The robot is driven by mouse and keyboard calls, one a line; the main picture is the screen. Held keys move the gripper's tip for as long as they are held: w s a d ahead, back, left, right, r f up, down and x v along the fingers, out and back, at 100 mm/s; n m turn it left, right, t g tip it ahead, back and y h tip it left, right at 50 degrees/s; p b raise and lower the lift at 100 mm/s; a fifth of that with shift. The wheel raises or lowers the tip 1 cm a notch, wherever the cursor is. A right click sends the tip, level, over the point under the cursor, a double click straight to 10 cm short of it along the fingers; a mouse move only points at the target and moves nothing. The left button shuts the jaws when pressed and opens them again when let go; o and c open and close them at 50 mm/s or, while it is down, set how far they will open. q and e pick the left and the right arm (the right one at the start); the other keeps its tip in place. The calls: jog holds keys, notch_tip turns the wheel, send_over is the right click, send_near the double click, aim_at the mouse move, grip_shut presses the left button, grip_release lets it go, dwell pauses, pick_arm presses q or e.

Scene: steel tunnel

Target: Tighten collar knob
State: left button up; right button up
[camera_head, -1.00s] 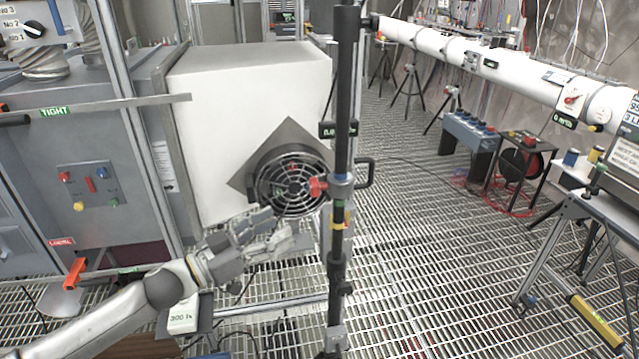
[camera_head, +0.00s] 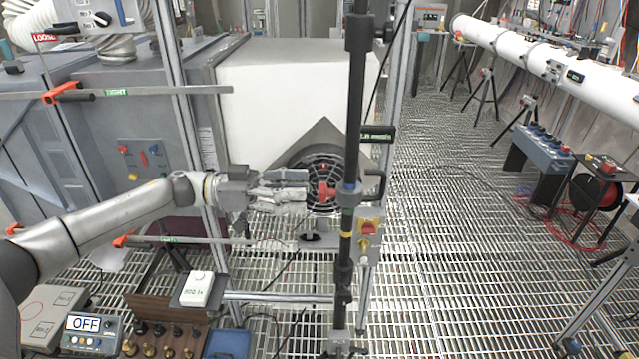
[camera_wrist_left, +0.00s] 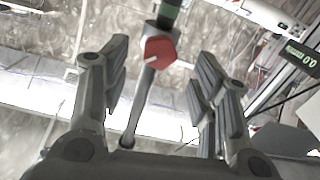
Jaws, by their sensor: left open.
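The red collar knob (camera_head: 326,192) sits on the left side of a collar (camera_head: 348,194) on the black vertical pole (camera_head: 350,130). My left gripper (camera_head: 300,189) is open, just left of the knob, with its fingers pointing right at it. In the left wrist view the red knob (camera_wrist_left: 160,52) lies between and beyond the spread fingertips of my left gripper (camera_wrist_left: 157,75), apart from both. A white line marks the knob's face. My right gripper is in neither view.
A round fan grille (camera_head: 312,168) and a large white box (camera_head: 290,100) stand behind the pole. A black handle (camera_head: 376,186) juts right from the collar. A red-yellow switch box (camera_head: 368,236) is just below. The grated floor (camera_head: 460,250) to the right is open.

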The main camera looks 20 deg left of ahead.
aim_at(320, 192)
pick_arm(q)
jog(key=p+x, duration=0.1)
jog(key=x, duration=0.3)
jog(key=shift+d+r, duration=0.15)
jog(key=shift+d, duration=0.2)
jog(key=shift+w+d, duration=0.1)
jog(key=shift+d, duration=0.05)
jog(key=shift+c, duration=1.6)
jog(key=c, duration=0.7)
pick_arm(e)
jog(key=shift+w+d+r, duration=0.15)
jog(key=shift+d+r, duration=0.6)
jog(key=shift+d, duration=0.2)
